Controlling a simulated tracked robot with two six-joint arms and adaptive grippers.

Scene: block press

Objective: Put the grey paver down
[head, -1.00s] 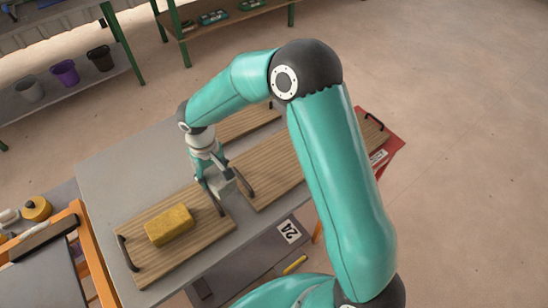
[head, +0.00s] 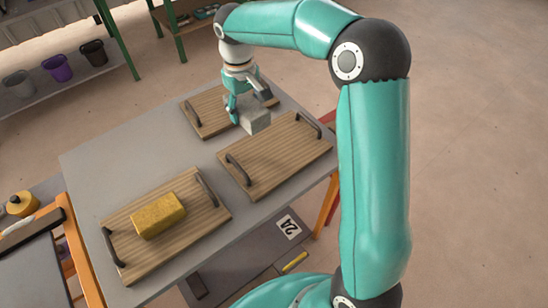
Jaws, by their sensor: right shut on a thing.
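My right gripper (head: 246,106) is shut on the grey paver (head: 257,123), a small grey block held at the fingertips. In the picture the paver lies between the far wooden tray (head: 203,117) and the right wooden tray (head: 275,160), overlapping the far edge of the right one. I cannot tell how high it is above the table. The right tray has two dark handles and is bare. A yellow block (head: 158,215) lies on the near-left wooden tray (head: 140,264). My left gripper is not in view.
The trays lie on a grey table (head: 110,165) with bare surface to the left and between them. An orange-framed stand (head: 85,250) is at the lower left. Several buckets, one of them purple (head: 57,68), stand on a shelf behind.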

